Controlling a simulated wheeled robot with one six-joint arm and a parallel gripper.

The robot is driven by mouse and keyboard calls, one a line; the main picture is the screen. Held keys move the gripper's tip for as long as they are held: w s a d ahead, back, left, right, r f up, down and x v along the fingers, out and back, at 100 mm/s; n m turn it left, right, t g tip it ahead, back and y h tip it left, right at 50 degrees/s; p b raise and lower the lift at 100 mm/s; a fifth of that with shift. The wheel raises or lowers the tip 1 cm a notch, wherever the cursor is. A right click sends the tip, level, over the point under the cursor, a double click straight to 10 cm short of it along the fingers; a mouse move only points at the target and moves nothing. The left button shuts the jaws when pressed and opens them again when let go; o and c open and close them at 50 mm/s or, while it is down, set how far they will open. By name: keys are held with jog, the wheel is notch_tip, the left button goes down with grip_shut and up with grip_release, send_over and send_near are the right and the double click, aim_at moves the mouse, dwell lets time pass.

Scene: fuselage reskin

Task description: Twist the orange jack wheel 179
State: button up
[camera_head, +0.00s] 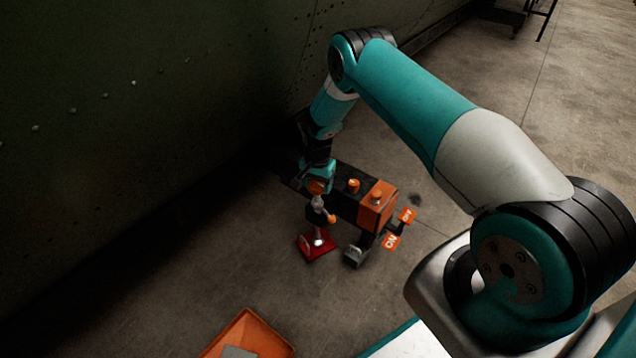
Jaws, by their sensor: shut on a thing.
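The orange jack wheel (316,187) shows as a small orange disc at the top of a pale upright post, over a red base (316,246) on the floor. My gripper (315,178) reaches down onto the wheel from above and is shut on it. The fingers cover part of the wheel, and their exact contact is too small to make out. A small orange part (331,218) sticks out lower on the post.
Just right of the wheel stands a dark bench-like unit with an orange knob (354,185), an orange box (377,208) and orange tags (391,241). A dark green riveted wall (150,110) rises at left. An orange tray (245,335) lies at the bottom.

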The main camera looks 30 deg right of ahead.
jog(key=shift+w+r, duration=0.15)
jog(key=shift+w, duration=0.15)
jog(key=o, duration=0.7)
jog(key=shift+c, duration=0.2)
jog(key=shift+o, duration=1.3)
jog(key=shift+s, duration=0.1)
jog(key=shift+s, duration=0.1)
notch_tip(320, 180, up, 12)
jog(key=p, duration=0.4)
jog(key=shift+d, duration=0.1)
